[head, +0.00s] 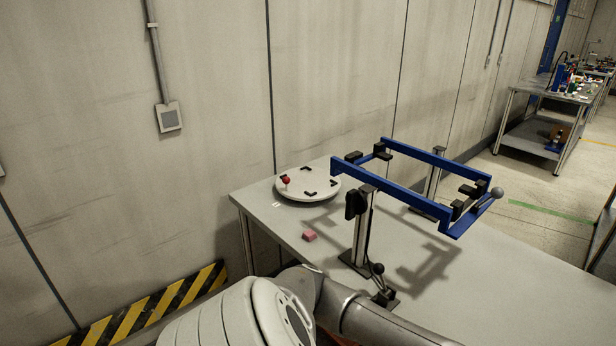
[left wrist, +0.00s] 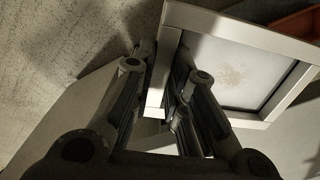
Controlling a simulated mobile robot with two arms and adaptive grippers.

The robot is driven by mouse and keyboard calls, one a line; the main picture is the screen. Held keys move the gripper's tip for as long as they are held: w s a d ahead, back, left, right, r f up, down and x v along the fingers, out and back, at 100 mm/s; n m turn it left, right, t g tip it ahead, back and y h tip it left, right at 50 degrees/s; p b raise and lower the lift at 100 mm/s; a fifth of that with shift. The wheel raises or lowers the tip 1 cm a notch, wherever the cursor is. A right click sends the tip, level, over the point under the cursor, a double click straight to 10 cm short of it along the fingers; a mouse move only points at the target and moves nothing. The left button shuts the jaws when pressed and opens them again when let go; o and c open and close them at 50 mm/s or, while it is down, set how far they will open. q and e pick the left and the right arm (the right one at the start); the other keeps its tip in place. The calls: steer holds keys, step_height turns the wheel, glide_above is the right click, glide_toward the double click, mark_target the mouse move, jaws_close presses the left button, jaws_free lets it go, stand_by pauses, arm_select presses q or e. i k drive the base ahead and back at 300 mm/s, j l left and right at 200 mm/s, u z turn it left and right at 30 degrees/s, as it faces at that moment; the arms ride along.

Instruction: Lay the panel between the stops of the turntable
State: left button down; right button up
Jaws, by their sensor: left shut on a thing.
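In the left wrist view my left gripper (left wrist: 164,88) is shut on the panel (left wrist: 240,72), a pale, slightly stained sheet in a light metal frame. The fingers hold one edge of the frame, and the panel extends to the right. In the head view the turntable (head: 308,192) is a round light disc at the table's back left corner. Several black corner stops sit on it, with a red knob (head: 286,181) at its left side. No panel shows on the disc. My left gripper and the panel are outside the head view, and my right gripper is in neither view.
A blue frame (head: 410,195) with black clamps stands raised on posts right of the turntable. A pink block (head: 309,236) lies on the grey table (head: 500,262). The wall rises behind the turntable. An orange-red thing (left wrist: 300,24) shows beyond the panel.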

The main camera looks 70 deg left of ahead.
mark_target(308, 181)
steer(key=k+j+u, duration=0.15)
steer(key=j+u, duration=0.2)
steer(key=j, duration=0.55)
steer(key=j+u, duration=0.35)
steer(key=j, duration=0.5)
steer(key=j+u, duration=0.3)
steer(key=j, duration=0.65)
